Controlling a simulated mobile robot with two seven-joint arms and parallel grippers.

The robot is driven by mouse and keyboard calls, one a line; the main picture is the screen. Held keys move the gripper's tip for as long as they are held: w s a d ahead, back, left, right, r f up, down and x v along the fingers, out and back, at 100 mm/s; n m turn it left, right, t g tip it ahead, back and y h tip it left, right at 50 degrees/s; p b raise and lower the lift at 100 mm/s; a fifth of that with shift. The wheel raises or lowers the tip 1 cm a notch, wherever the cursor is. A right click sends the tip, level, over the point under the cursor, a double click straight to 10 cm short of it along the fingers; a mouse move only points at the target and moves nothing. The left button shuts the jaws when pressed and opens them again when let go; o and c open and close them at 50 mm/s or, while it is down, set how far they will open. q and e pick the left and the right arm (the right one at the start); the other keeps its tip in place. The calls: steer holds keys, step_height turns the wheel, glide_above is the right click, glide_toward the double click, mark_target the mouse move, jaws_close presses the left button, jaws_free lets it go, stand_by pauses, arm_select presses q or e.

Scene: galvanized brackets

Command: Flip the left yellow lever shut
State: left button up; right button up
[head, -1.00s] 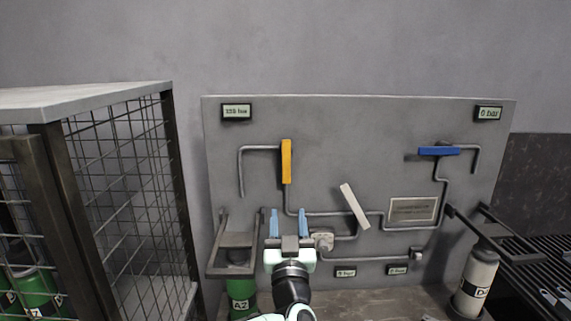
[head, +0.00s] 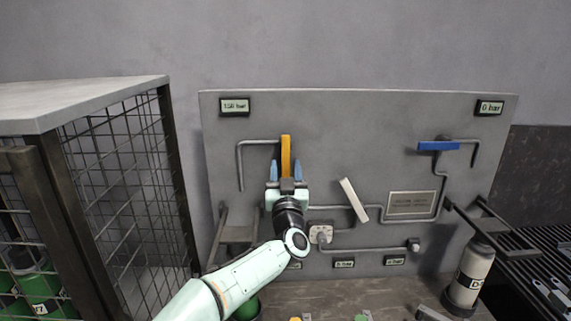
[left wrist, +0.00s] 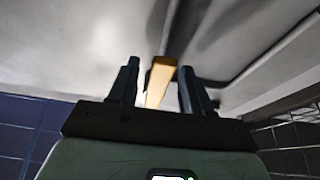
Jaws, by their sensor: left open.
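The left yellow lever (head: 286,152) stands upright on the grey panel, in line with a vertical stretch of pipe. My left gripper (head: 286,170) is open, with its blue fingertips on either side of the lever's lower part. In the left wrist view the yellow lever (left wrist: 161,80) shows between the two dark fingers (left wrist: 158,85), with a gap on both sides. I cannot tell whether a finger touches it. The lever's lowest part is hidden behind the gripper in the head view. My right gripper is not in view.
The panel (head: 330,120) also carries a white lever (head: 354,200), tilted, and a blue lever (head: 438,146), level. A mesh cage (head: 120,150) stands at the left. A pale cylinder (head: 470,275) and a dark rack (head: 535,270) are at the right.

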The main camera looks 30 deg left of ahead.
arm_select(q)
steer(key=shift+w+a+r, duration=0.2)
steer(key=shift+w+a, duration=0.05)
steer(key=shift+w, duration=0.15)
jaws_close()
